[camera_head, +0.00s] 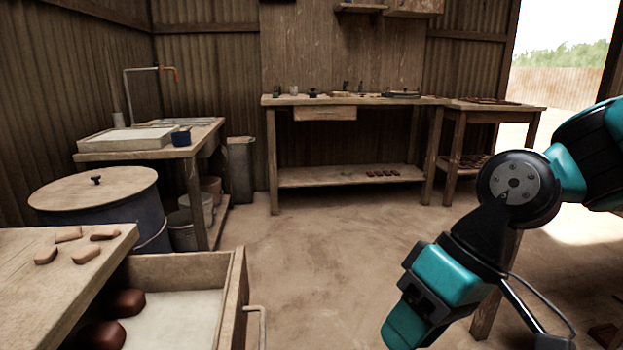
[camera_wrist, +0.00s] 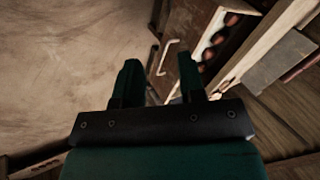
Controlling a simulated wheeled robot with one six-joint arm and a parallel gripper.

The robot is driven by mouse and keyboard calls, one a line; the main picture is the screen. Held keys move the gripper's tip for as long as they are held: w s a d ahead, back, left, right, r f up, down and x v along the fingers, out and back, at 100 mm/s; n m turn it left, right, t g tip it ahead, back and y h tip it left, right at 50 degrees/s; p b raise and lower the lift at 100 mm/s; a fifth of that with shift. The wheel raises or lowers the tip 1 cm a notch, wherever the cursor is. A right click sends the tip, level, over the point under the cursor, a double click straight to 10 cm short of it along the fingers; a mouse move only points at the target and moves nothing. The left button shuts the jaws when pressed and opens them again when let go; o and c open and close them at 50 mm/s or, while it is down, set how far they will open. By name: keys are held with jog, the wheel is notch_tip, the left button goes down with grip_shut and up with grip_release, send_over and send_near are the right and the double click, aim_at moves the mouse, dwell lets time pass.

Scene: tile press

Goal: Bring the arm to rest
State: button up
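My gripper (camera_wrist: 160,72) shows in the wrist view with its two dark green fingers apart and nothing between them. Beyond the fingers, bare floor and an open drawer (camera_wrist: 172,52) with a metal handle show. In the head view my arm (camera_head: 470,245) is bent on the right side and its lower end hangs over the floor. The fingertips cannot be made out in that view. The same drawer (camera_head: 232,300) stands open at the lower left, apart from the arm, with reddish-brown lumps (camera_head: 125,303) in it.
A wooden table (camera_head: 50,270) with several clay pieces (camera_head: 68,234) stands at the lower left. A lidded blue barrel (camera_head: 95,190), a sink bench (camera_head: 130,150) and a bin (camera_head: 240,170) are behind. A workbench (camera_head: 345,100) lines the back wall. The middle floor is clear.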

jog(key=s+d+r+t+h+p, duration=0.1)
jog(key=s+d+r+h, duration=0.1)
jog(key=s+d, duration=0.35)
notch_tip(320, 180, up, 28)
jog(key=a+p, duration=0.1)
jog(key=p, duration=2.7)
jog(key=shift+s+a, duration=0.15)
jog(key=shift+s, duration=0.2)
jog(key=shift+f, duration=0.1)
jog(key=shift+a, duration=0.1)
